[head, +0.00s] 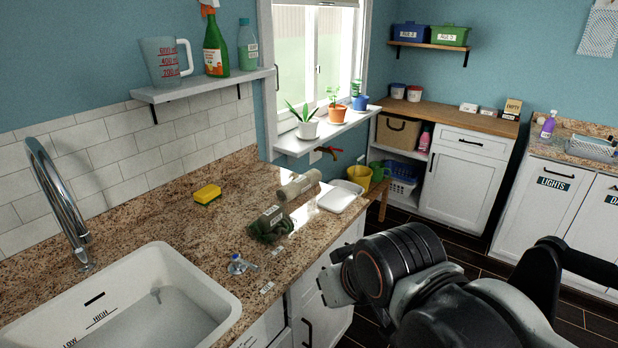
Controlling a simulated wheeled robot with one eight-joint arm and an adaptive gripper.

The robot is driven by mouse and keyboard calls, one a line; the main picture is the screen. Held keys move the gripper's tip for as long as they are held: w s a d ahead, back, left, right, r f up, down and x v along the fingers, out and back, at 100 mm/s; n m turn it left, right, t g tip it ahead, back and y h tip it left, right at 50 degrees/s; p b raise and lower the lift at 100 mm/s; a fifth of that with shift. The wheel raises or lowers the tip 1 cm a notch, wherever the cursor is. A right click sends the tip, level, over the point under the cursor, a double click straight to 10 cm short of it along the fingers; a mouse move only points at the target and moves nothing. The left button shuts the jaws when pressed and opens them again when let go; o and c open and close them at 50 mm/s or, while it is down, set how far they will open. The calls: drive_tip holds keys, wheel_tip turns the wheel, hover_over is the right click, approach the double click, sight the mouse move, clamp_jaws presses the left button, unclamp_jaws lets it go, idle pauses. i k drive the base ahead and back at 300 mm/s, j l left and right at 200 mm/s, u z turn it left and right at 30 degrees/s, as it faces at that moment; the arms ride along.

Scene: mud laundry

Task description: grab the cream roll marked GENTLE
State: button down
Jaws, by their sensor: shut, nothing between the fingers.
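A cream roll (298,186) lies on its side on the granite counter (215,225), behind a dark green bundle (268,230). I cannot read any marking on the roll from here. A pale label shows on the green bundle, too small to read. My gripper (335,282) is at the end of my arm, in front of the counter's right front edge. It is shut and empty, partly hidden by my arm, and well apart from the roll.
A white tray (338,198) sits right of the roll. A shelf with potted plants (330,130) overhangs behind the roll.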

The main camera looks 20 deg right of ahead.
sight(291, 191)
drive_tip(key=i+l, duration=0.3)
drive_tip(key=i, duration=0.2)
drive_tip(key=i+l, duration=0.3)
drive_tip(key=i, duration=0.2)
